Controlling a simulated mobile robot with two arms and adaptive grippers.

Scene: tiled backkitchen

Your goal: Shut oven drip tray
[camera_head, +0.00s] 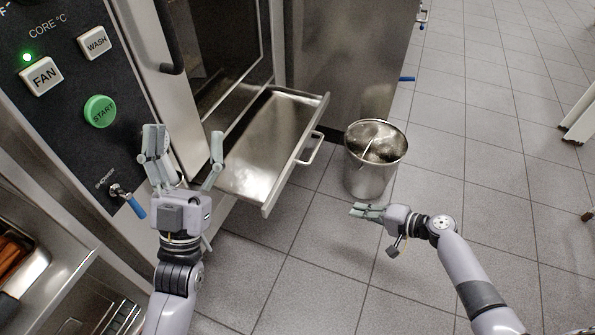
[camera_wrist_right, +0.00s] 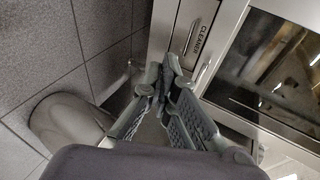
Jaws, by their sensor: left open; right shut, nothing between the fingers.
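The oven drip tray (camera_head: 262,152) is a shallow metal drawer pulled out from under the oven door in the head view. Its front panel (camera_head: 298,153) carries a bar handle (camera_head: 311,148) and faces right toward the room. My left gripper (camera_head: 187,150) is open and empty, in front of the control panel and left of the tray. My right gripper (camera_head: 357,211) is shut and empty, low in front of the bucket and right of the tray, apart from the handle. Its closed fingers also show in the right wrist view (camera_wrist_right: 160,85).
A metal bucket (camera_head: 366,181) stands on the tiled floor just right of the tray front; it also shows in the right wrist view (camera_wrist_right: 62,125). The oven control panel (camera_head: 70,90) is at left, with a blue-handled shower fitting (camera_head: 135,206). Floor at right (camera_head: 480,130) is mostly clear.

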